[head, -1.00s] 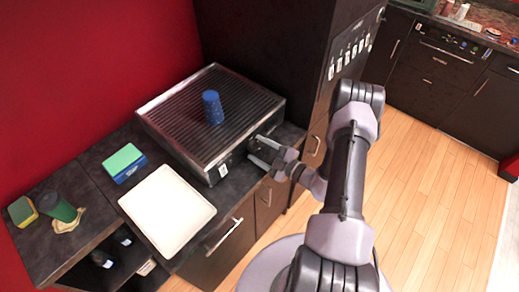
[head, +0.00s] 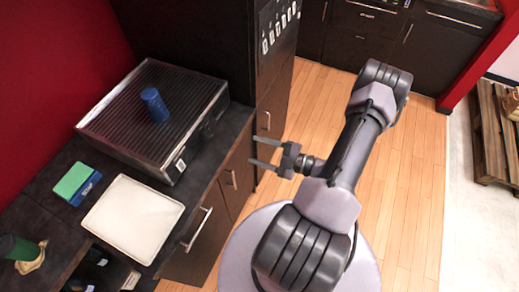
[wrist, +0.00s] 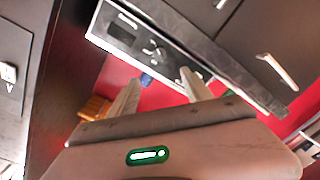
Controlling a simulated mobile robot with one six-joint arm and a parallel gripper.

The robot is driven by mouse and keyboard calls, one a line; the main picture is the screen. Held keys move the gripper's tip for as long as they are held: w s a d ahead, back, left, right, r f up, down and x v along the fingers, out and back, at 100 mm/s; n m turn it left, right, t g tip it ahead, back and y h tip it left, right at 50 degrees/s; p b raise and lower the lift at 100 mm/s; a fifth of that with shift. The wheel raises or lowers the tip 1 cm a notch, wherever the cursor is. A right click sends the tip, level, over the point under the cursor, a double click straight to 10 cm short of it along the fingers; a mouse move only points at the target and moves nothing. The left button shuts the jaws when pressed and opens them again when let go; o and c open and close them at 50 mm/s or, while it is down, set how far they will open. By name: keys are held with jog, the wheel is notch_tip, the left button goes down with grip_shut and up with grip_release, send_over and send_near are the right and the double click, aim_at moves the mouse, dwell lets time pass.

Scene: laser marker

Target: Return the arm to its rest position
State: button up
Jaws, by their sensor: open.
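My gripper (head: 266,153) is open and empty, held in the air to the right of the counter's front edge in the head view. Its two fingers point left towards the counter. In the wrist view my gripper (wrist: 160,92) shows two spread fingers with nothing between them. My arm stands to the right of the counter, over the wooden floor, bent at the elbow.
A ribbed grill (head: 185,105) with a blue cylinder (head: 154,105) stands on the dark counter. A white tray (head: 133,217), a green-and-blue box (head: 77,184) and a green cup (head: 18,248) are nearby. The wooden floor (head: 415,170) on the right is clear.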

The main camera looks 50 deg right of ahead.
jog(key=shift+s, duration=0.1)
dwell(0.3)
jog(key=w+a+r+n+g+y+b, duration=0.1)
jog(key=a+r+n+g+b, duration=0.2)
jog(key=a+n, duration=0.45)
jog(key=a+r+n+g+y+b, duration=0.2)
jog(key=a+r+n+g, duration=0.3)
jog(key=n, duration=0.6)
jog(key=w+a+r+n+g+y+b, duration=0.15)
jog(key=a+n+g, duration=0.3)
jog(key=n, duration=0.45)
jog(key=s+a+r+n+t+h+b, duration=0.1)
jog(key=s+a+r+n+h+b, duration=0.2)
jog(key=n, duration=1)
jog(key=s+a+r+n+t+h+b, duration=0.1)
jog(key=s+a+r+n+h+b, duration=0.3)
jog(key=n, duration=0.9)
jog(key=shift+s+a+r+h, duration=0.35)
jog(key=shift+s+a+h, duration=0.15)
jog(key=shift+s+h, duration=0.45)
